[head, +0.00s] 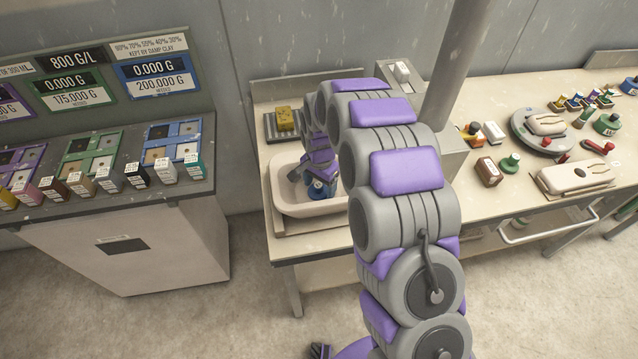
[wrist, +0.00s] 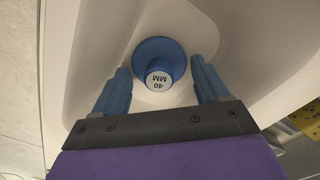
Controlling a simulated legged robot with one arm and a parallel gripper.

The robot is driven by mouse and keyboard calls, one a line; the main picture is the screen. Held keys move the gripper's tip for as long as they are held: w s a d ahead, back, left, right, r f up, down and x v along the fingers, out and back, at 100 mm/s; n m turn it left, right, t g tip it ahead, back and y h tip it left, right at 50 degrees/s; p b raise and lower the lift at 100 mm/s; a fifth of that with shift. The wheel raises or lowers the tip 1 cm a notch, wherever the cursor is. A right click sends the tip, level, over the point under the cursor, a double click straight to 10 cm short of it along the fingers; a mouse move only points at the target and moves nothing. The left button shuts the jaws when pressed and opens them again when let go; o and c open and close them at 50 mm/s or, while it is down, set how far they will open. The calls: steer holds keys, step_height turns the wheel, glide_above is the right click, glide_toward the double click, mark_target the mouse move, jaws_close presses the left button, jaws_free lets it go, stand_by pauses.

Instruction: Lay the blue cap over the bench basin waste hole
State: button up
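The blue cap (wrist: 152,50) has a wide round flange and a raised knob with a white top marked 40 MM. In the wrist view it sits on the floor of the pale bench basin (wrist: 85,40). My gripper (wrist: 160,66) is open, with one blue finger on each side of the knob and a gap on both sides. In the head view my gripper (head: 319,186) reaches down into the basin (head: 276,192), and my arm hides part of it. The waste hole is not visible; I cannot tell whether it lies under the cap.
A yellow sponge (head: 286,117) lies on a dark tray behind the basin. A grey post (head: 455,75) rises right of my arm. The bench's right side holds a round turntable (head: 522,133), bottles and small tools. A glaze cabinet (head: 130,245) stands left, across a floor gap.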

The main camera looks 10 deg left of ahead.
mark_target(320, 184)
steer(key=shift+r, duration=0.1)
step_height(320, 184, up, 12)
steer(key=p, duration=0.2)
steer(key=shift+r, duration=0.15)
steer(key=shift+d, duration=0.1)
steer(key=s+d+r+n, duration=0.2)
steer(key=s+d+r, duration=0.4)
steer(key=s+d, duration=0.15)
steer(key=s+d+r+n, duration=0.1)
steer(key=s+d+r, duration=0.45)
steer(key=s, duration=0.35)
steer(key=s+d+n+g, duration=0.1)
steer(key=s+d, duration=0.2)
steer(key=s, duration=0.8)
steer(key=s+d+n, duration=0.2)
steer(key=s+d, duration=0.2)
steer(key=s, duration=0.6)
steer(key=shift+s+d+r+g, duration=0.15)
steer(key=shift+s+d+g, duration=0.1)
steer(key=shift+s+g, duration=0.15)
